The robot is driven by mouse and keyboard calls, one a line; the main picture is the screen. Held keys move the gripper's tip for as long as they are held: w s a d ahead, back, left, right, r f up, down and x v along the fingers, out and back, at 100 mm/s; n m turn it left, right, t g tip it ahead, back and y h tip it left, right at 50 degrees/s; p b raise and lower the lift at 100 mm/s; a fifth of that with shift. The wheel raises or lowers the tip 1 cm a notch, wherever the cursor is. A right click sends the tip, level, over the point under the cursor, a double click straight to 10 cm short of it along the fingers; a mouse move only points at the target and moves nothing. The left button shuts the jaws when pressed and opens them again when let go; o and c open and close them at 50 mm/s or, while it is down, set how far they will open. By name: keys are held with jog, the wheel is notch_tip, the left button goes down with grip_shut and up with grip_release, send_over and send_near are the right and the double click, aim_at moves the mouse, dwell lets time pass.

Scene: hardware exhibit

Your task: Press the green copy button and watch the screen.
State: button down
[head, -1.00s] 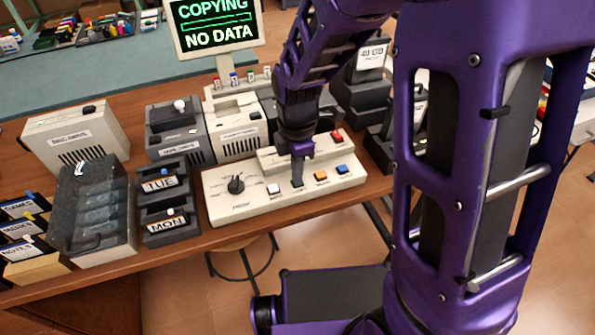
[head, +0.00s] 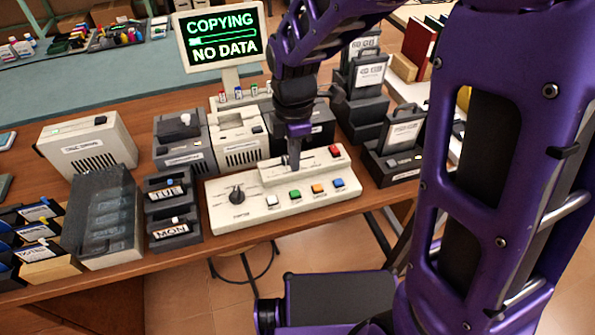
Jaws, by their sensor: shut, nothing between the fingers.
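The green copy button (head: 295,194) sits on the front of the cream control panel (head: 240,216), between a white button (head: 271,201) and an orange button (head: 318,188). A blue button (head: 338,183), a red button (head: 335,151) and a black dial (head: 237,195) are also on the panel. The screen (head: 221,36) stands behind and reads "COPYING" and "NO DATA" in green, with a progress bar between the lines. My gripper (head: 293,166) is shut and empty, pointing down over the panel, behind the green button and apart from it.
Dark drawers marked TUE (head: 168,190) and MON (head: 174,231) stand left of the panel. A clear-lidded case (head: 105,215) and a cream drive box (head: 88,146) are further left. Dark docks (head: 395,150) stand at the right. A stool (head: 245,265) is under the table.

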jog(key=shift+r, duration=2.4)
